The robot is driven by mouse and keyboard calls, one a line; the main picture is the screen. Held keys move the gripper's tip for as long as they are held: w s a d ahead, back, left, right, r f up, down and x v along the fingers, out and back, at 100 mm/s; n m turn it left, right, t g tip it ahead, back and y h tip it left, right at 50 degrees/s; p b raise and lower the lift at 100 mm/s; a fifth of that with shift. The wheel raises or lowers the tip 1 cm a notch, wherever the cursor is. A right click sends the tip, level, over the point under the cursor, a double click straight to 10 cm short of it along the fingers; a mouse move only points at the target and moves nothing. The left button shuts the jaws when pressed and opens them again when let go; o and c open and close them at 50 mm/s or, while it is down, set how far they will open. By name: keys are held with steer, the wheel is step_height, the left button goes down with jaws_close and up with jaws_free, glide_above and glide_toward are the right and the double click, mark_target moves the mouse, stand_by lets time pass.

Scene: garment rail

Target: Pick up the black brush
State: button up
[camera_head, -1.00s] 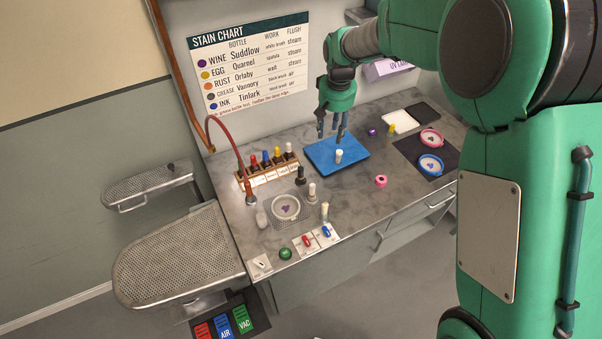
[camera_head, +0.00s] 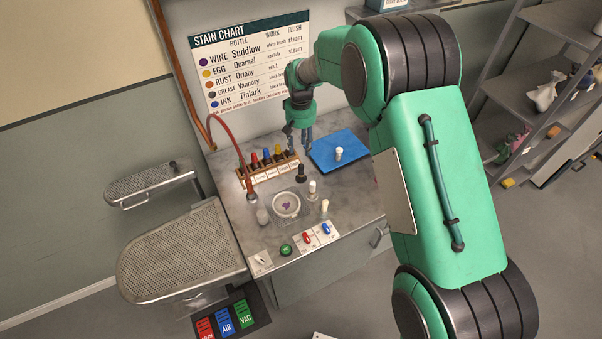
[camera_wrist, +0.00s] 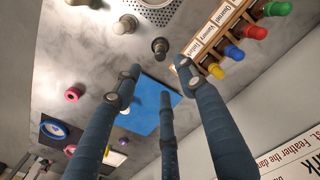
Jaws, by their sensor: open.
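The black brush (camera_head: 300,173) stands upright on the grey counter, just right of the dish with the purple stain. In the wrist view what appears to be the same brush (camera_wrist: 160,47) shows as a dark round-topped object beyond the fingertips. My gripper (camera_head: 298,147) hangs fingers down above the counter, behind and above the brush, near the right end of the bottle rack. In the wrist view my gripper (camera_wrist: 160,80) has its fingers spread with nothing between them, and it is apart from the brush.
The bottle rack (camera_head: 271,173) is close beside my gripper. A blue mat (camera_head: 325,147) with a white-topped item (camera_head: 338,154) lies to the right. A pale brush (camera_head: 312,188) and the stained dish (camera_head: 286,205) stand nearby. A red hose (camera_head: 228,138) arches at the left.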

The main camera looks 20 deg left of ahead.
mark_target(301, 165)
steer(key=shift+f, duration=0.15)
steer(key=shift+f, duration=4.15)
steer(key=shift+f, duration=0.1)
steer(key=shift+w+f, duration=0.1)
steer(key=shift+f, duration=2.4)
jaws_close()
